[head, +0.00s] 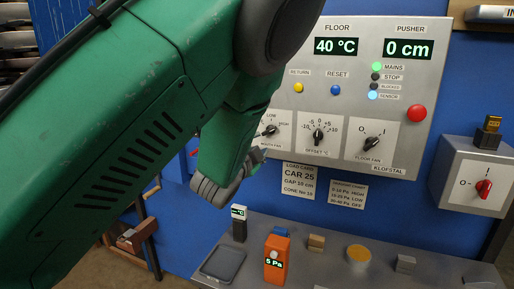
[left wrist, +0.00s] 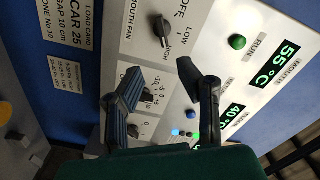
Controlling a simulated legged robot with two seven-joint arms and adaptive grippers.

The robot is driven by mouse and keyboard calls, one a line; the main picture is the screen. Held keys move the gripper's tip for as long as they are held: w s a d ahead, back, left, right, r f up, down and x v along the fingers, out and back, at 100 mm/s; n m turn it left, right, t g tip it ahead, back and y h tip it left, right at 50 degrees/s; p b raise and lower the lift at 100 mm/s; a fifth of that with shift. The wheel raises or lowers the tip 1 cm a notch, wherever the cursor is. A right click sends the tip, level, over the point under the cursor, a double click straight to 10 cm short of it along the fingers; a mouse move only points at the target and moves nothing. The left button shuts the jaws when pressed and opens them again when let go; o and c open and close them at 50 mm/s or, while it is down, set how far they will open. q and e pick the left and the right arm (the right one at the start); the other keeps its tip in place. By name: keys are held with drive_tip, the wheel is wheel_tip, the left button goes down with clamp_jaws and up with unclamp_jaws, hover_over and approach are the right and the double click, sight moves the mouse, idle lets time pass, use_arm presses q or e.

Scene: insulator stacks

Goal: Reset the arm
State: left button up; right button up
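My left arm is green and crosses the left half of the head view. Its grey gripper (head: 236,174) hangs in front of the lower left of the control panel (head: 345,185), by the fan dial (head: 270,131). In the left wrist view the two dark fingers of the gripper (left wrist: 160,95) stand apart with the panel face behind them. Nothing is held between them, and I cannot tell whether they touch the panel. The mouth fan dial (left wrist: 162,30) shows above the fingers in that view. My right gripper is not in view.
A red-switch box (head: 484,187) is at the right. The floor display (head: 338,47) reads 40 °C; the mouth display (left wrist: 285,65) reads 55 °C.

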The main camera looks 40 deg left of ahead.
use_arm(q)
drive_tip(key=shift+s+d, duration=0.15)
drive_tip(key=shift+s, duration=0.45)
